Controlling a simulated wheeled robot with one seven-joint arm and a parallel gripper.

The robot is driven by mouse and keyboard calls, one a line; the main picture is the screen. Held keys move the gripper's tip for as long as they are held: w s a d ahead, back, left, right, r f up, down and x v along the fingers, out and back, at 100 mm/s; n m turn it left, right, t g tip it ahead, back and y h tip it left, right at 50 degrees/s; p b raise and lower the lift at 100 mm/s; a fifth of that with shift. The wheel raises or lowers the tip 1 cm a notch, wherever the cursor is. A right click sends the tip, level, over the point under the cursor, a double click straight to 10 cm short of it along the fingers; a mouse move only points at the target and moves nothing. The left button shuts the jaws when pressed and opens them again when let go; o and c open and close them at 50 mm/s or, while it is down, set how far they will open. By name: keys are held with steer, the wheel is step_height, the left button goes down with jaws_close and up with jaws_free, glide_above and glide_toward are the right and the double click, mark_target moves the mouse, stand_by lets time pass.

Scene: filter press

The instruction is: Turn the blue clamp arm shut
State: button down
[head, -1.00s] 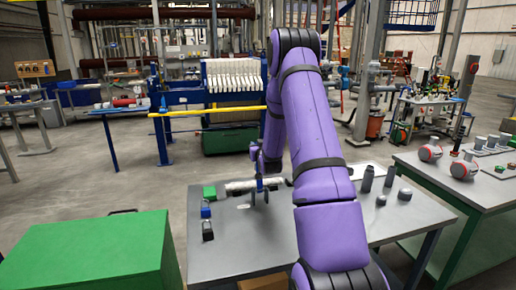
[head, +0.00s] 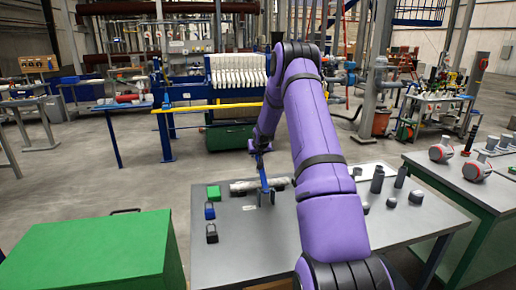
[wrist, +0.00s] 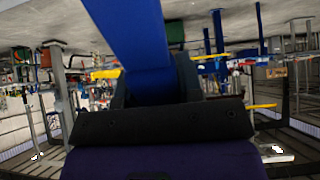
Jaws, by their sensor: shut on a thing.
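The blue clamp arm (head: 264,178) stands roughly upright, leaning slightly, beside a pale cylinder (head: 243,186) on the grey table. My gripper (head: 261,150) is at its upper end, with my purple arm reaching in from the right. In the wrist view, the blue arm (wrist: 137,30) runs from the top edge into my gripper (wrist: 155,82), which is shut on it. The fingertips are small and partly hidden in the head view. The clamp's base is too small to make out clearly.
Several dark grey cylinders (head: 377,180) stand at right. A green box (head: 90,255) is at front left.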

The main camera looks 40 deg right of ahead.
steer(key=w+f+g+y, duration=0.1)
steer(key=f, duration=0.2)
steer(key=d+f+g+y, duration=0.1)
steer(key=f+g, duration=0.1)
steer(key=f, duration=0.1)
steer(key=w+f+g+y, duration=0.1)
steer(key=f+g, duration=0.1)
steer(key=f, duration=0.2)
steer(key=shift+w+d, duration=0.3)
steer(key=shift+s+f+g+y, duration=0.1)
steer(key=shift+f+g+y, duration=0.3)
steer(key=shift+f+g, duration=0.35)
steer(key=shift+a+f, duration=0.1)
steer(key=shift+f, duration=0.1)
steer(key=c, duration=0.8)
jaws_free()
steer(key=shift+f, duration=0.1)
steer(key=shift+o, duration=0.2)
step_height(320, 180, up, 11)
steer(key=shift+s+a, duration=0.15)
steer(key=shift+s, duration=0.15)
